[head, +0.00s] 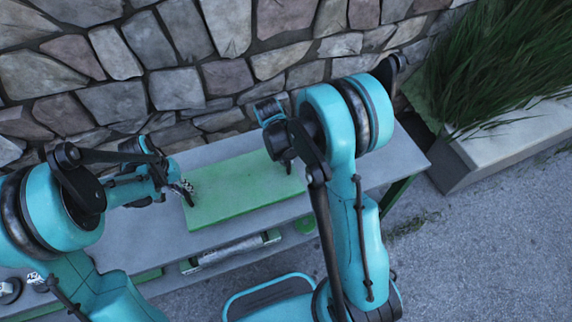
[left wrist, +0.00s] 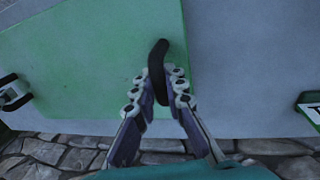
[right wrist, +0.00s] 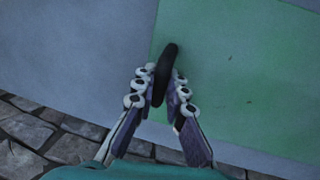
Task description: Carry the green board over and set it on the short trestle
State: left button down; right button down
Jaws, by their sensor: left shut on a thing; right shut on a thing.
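The green board (head: 235,198) is a flat rectangle lying along the grey bench top; I cannot tell whether it touches the top or is just above it. My left gripper (head: 187,191) is at its left end, shut on a dark upright handle (left wrist: 157,62). My right gripper (head: 288,164) is at its right end, shut on a similar dark handle (right wrist: 168,60). The board shows beside the fingers in the left wrist view (left wrist: 90,60) and the right wrist view (right wrist: 235,80). I cannot make out which thing is the short trestle.
The grey bench (head: 385,165) stands before a stone wall (head: 175,88). A grey bar with a roller (head: 228,252) sits lower, at its front. A planter (head: 490,155) with tall grass (head: 490,60) stands at right. Open paving (head: 475,240) lies at front right.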

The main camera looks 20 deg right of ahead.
pick_arm(q)
jog(key=shift+f, duration=0.15)
pick_arm(e)
jog(key=shift+f, duration=0.1)
